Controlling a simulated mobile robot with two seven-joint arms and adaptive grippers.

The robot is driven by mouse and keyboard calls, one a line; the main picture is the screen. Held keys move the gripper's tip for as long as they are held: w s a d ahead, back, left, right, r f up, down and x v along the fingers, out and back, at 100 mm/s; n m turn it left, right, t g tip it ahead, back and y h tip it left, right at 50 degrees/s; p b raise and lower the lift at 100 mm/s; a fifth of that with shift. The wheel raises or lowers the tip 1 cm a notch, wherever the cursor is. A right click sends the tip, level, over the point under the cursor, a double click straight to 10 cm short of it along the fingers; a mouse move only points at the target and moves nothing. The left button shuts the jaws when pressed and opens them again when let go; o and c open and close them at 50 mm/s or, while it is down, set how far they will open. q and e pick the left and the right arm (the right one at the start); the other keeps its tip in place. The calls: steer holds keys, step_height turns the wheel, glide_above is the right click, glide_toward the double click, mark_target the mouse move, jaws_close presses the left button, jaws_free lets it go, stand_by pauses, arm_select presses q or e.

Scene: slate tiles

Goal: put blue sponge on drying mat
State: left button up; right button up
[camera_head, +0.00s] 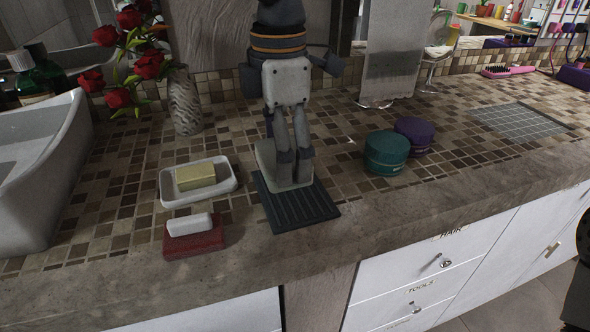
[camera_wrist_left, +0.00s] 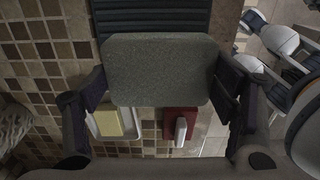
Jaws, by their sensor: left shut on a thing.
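My left gripper (camera_head: 293,168) comes down from the top over the counter and is shut on a grey block-like sponge (camera_head: 266,164), which looks grey rather than blue. In the left wrist view the sponge (camera_wrist_left: 160,70) sits between the two fingers. The dark ribbed drying mat (camera_head: 300,212) lies near the counter's front edge. The sponge's lower part overlaps the mat's back-left part in the head view. I cannot tell whether it touches. The mat (camera_wrist_left: 150,17) also shows beyond the sponge in the left wrist view. My right gripper is not in view.
Left of the mat are a white dish (camera_head: 220,193) with a yellow bar (camera_head: 196,177) and a red block (camera_head: 194,243) with a white bar (camera_head: 189,224). A teal jar (camera_head: 386,153) and a purple jar (camera_head: 415,134) stand to the right. A vase (camera_head: 184,102) with roses stands behind.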

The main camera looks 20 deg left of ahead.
mark_target(292, 147)
arm_select(q)
steer(key=shift+w+d+f, duration=0.3)
steer(key=shift+w+f, duration=0.4)
steer(key=shift+f, duration=0.2)
steer(key=f, duration=0.3)
steer(key=shift+w+d+f, duration=0.15)
steer(key=shift+w+f, duration=0.15)
steer(key=o, duration=1.1)
steer(key=shift+f, duration=0.1)
step_height(292, 147, up, 12)
steer(key=shift+r, duration=0.2)
